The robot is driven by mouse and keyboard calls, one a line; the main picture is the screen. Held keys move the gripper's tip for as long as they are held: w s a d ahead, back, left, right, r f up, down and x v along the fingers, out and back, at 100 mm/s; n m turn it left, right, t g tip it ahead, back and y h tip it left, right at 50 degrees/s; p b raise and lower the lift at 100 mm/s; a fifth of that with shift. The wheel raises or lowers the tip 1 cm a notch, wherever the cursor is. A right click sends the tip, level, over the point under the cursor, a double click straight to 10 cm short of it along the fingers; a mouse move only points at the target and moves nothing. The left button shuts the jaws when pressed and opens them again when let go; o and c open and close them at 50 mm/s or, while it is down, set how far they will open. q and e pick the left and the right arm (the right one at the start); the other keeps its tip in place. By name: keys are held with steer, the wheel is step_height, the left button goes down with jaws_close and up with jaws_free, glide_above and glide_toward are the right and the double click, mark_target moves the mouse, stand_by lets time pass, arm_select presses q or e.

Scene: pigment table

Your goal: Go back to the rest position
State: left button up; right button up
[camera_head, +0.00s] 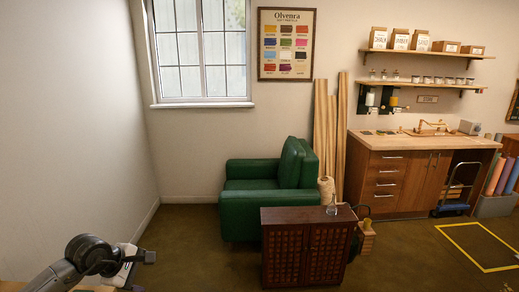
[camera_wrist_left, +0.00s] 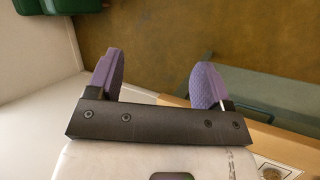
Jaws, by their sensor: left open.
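My left gripper (camera_head: 146,257) shows at the lower left of the head view, low beside the white wall. In the left wrist view its two purple fingers (camera_wrist_left: 158,72) stand wide apart with nothing between them. Brown floor lies beyond the fingertips. My right gripper is in neither view.
A green armchair (camera_head: 246,212) stands by the back wall, with a dark wooden cabinet (camera_head: 295,250) in front bearing a glass flask (camera_head: 332,205). A workbench (camera_head: 400,143) stands at the right. In the wrist view a grey-green box-like surface (camera_wrist_left: 262,97) lies near the right finger. Open floor (camera_head: 195,250) lies left of the cabinet.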

arm_select(q)
steer(key=w+d+r+n+t+h, duration=0.1)
steer(key=d+r+n+t+h, duration=0.35)
steer(key=r, duration=0.45)
steer(key=w+d+r+n+t+h, duration=0.1)
steer(key=d+r+n+t+h, duration=0.4)
steer(key=r, duration=0.4)
steer(key=s+a+r+n+t+y, duration=0.25)
steer(key=r+n+t+y, duration=0.45)
steer(key=n, duration=0.7)
steer(key=s+a+r+n+t+y, duration=0.2)
steer(key=s+r+n+t+y, duration=0.2)
steer(key=r+n+y, duration=0.65)
steer(key=s+d+f+n+g+h, duration=0.1)
steer(key=s+f+n+g, duration=0.4)
steer(key=f, duration=0.5)
steer(key=s+d+f+n+g+h, duration=0.1)
steer(key=s+f+n+g, duration=0.3)
steer(key=f+n, duration=0.5)
steer(key=s+d+f+n+g, duration=0.2)
steer(key=s+f+n+g, duration=0.15)
steer(key=f, duration=0.85)
steer(key=s+f+n+g+h, duration=0.25)
steer(key=s+f+g, duration=0.75)
steer(key=s+f, duration=1.75)
step_height(320, 180, up, 35)
steer(key=p, duration=3.5)
steer(key=shift+s+y+p, duration=0.2)
steer(key=shift+y+p, duration=0.1)
steer(key=shift+y, duration=0.05)
